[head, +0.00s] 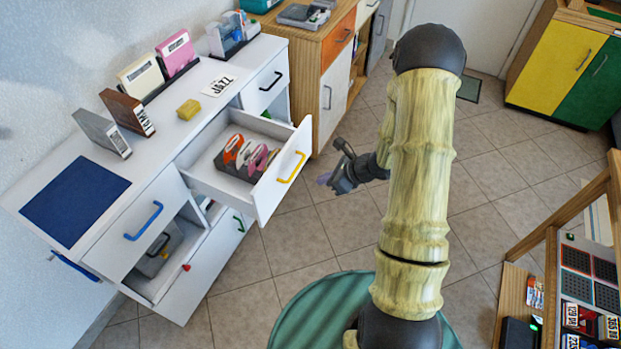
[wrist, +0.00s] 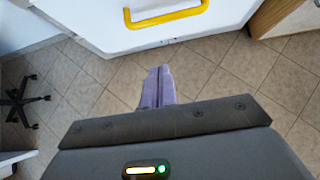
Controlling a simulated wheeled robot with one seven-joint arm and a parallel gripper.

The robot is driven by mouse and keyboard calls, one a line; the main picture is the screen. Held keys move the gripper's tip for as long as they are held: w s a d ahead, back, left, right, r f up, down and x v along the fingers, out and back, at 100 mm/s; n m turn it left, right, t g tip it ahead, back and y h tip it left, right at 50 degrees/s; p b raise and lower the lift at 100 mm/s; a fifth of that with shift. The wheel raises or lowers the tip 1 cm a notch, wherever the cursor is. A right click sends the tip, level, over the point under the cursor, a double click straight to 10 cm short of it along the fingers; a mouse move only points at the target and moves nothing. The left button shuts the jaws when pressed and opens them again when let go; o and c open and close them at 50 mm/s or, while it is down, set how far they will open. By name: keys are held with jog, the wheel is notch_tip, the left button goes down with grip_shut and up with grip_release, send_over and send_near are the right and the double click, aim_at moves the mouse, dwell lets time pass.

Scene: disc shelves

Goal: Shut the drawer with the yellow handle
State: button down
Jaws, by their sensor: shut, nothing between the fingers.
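The drawer with the yellow handle (head: 255,192) stands pulled out of the white cabinet, with several discs in a dark holder (head: 245,159) inside. Its yellow handle (head: 291,168) is on the white front panel; the handle also shows at the top of the wrist view (wrist: 167,15). My gripper (head: 326,180) is to the right of the drawer front in the head view, apart from it. In the wrist view its purple fingers (wrist: 158,87) are together, with nothing between them, and point towards the floor below the drawer front.
The white cabinet top (head: 175,135) holds disc cases, a yellow block (head: 188,109) and a JAZZ card (head: 217,86). A blue-handled front (head: 143,222) is beside an open compartment at the lower left. A wooden cabinet (head: 310,47) stands behind. Tiled floor is clear right of the drawer.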

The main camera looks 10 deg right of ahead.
jog(key=w+a+r+p+x, duration=0.1)
jog(key=r+x, duration=0.1)
jog(key=x, duration=1)
jog(key=shift+a, duration=0.35)
jog(key=shift+w, duration=0.3)
